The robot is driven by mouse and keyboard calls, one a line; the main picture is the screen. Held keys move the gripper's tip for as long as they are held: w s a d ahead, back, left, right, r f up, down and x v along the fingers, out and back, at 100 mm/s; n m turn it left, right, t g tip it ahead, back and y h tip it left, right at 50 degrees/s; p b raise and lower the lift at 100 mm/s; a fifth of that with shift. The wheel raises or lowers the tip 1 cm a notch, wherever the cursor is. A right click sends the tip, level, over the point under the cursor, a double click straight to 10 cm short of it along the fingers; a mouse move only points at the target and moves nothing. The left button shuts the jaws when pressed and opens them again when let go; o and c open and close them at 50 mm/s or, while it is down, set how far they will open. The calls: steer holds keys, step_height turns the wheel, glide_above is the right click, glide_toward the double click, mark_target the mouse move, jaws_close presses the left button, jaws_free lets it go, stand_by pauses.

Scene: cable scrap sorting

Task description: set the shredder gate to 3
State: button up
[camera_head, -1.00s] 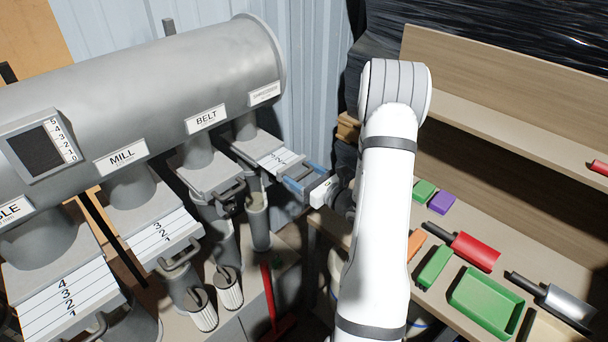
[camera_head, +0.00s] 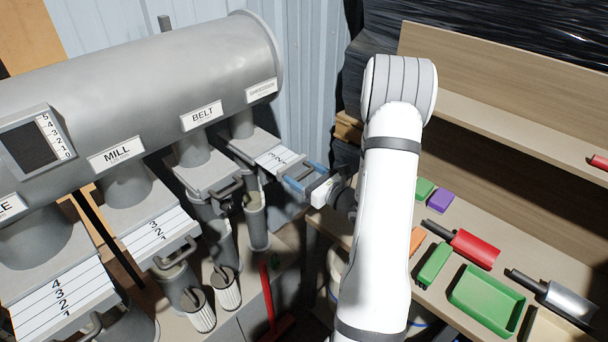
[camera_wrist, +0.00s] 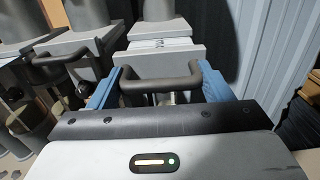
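The shredder gate (camera_head: 279,158) is the rightmost pale numbered slide plate, under the small label at the right end of the big grey pipe. Figures around 3 and 2 show on it, but the exact setting is too small to read. My gripper (camera_head: 305,178) is at its outer end. In the wrist view, the blue fingers of my gripper (camera_wrist: 160,92) lie at both ends of the gate's dark U-shaped handle (camera_wrist: 160,84), with no clear gap on either side. The pale gate plate (camera_wrist: 165,48) stretches away beyond the handle.
The belt gate (camera_head: 208,177) and mill gate (camera_head: 150,235) stand to the left, with their own handles. Grey cylinders hang below. A bench at right holds a green tray (camera_head: 486,302), a red scoop (camera_head: 474,249) and coloured blocks. A corrugated wall (camera_head: 310,80) stands behind.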

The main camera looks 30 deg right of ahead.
steer(key=o, duration=0.3)
steer(key=b+v, duration=0.2)
steer(key=v, duration=0.5)
steer(key=shift+s+d, duration=0.15)
steer(key=shift+s, duration=0.2)
steer(key=shift+r, duration=0.1)
